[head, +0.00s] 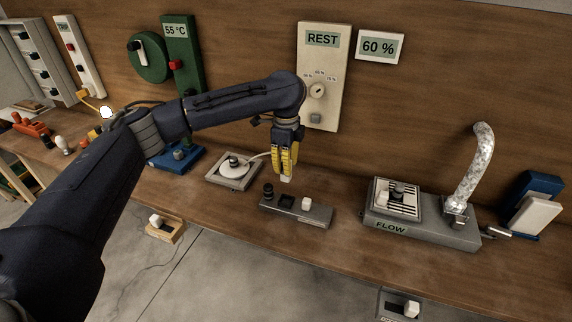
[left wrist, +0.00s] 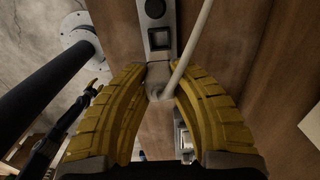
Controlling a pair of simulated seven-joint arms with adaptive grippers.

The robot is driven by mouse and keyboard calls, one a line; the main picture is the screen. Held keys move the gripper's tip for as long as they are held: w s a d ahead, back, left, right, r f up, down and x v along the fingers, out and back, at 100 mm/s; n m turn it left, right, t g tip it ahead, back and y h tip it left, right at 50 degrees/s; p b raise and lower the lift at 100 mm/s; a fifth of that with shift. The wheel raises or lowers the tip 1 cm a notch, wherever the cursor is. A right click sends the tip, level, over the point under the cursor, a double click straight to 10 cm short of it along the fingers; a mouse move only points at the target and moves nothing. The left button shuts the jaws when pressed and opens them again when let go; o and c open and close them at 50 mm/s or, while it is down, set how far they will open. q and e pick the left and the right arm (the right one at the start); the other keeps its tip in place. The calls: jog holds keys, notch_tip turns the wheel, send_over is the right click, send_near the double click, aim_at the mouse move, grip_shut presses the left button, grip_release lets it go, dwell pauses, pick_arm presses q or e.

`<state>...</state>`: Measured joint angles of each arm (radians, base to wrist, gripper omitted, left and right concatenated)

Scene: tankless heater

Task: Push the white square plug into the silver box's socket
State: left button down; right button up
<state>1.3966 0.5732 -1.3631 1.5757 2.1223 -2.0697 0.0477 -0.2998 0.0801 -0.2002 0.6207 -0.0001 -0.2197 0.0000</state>
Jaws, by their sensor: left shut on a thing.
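My left gripper (head: 286,172) has its yellow fingers shut on the white square plug (head: 287,179), which hangs above the bench behind the silver box (head: 318,219). The box's dark square socket (head: 286,201) lies below the plug, apart from it in the head view. In the left wrist view the plug (left wrist: 159,74) sits between the fingertips, just below the socket (left wrist: 159,39) in the picture. A white cord (left wrist: 194,45) runs from the plug.
The box also carries a black knob (head: 268,189) and a white block (head: 306,204). A square tray (head: 222,182) with a white disc stands left of the gripper. The grey FLOW unit (head: 425,232) stands to the right. Bare wood lies between box and FLOW unit.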

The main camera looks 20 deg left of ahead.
aim_at(286, 178)
pick_arm(q)
jog(key=shift+f, duration=2.4)
jog(key=shift+f, duration=0.3)
jog(key=shift+f, duration=1.45)
jog(key=shift+f, duration=1.25)
dwell(0.7)
jog(key=c, duration=1.1)
grip_release()
jog(key=shift+c, duration=0.2)
notch_tip(286, 178, up, 12)
